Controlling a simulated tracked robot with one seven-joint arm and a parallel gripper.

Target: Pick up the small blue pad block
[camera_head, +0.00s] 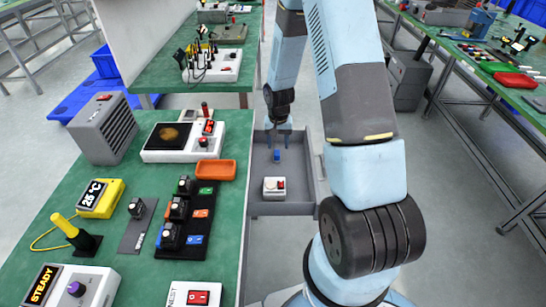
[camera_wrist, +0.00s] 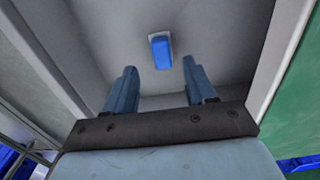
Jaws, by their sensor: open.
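The small blue pad block (camera_head: 277,156) lies on the floor of a grey drawer or tray (camera_head: 311,170) beside the green bench. In the wrist view the blue block (camera_wrist: 160,48) sits on a pale base, beyond the fingertips and roughly centred between them. My gripper (camera_head: 279,127) points down over the far part of the tray. Its two blue fingers (camera_wrist: 157,77) are apart with nothing between them. The fingers do not touch the block. The exact height of the fingers above the tray floor is hard to tell.
A white box with a red button (camera_head: 274,188) stands in the near part of the tray. The tray walls rise around the block. The green bench (camera_head: 228,150) on the left holds an orange tray (camera_head: 215,170), several black modules and a grey heater-like box (camera_head: 103,127).

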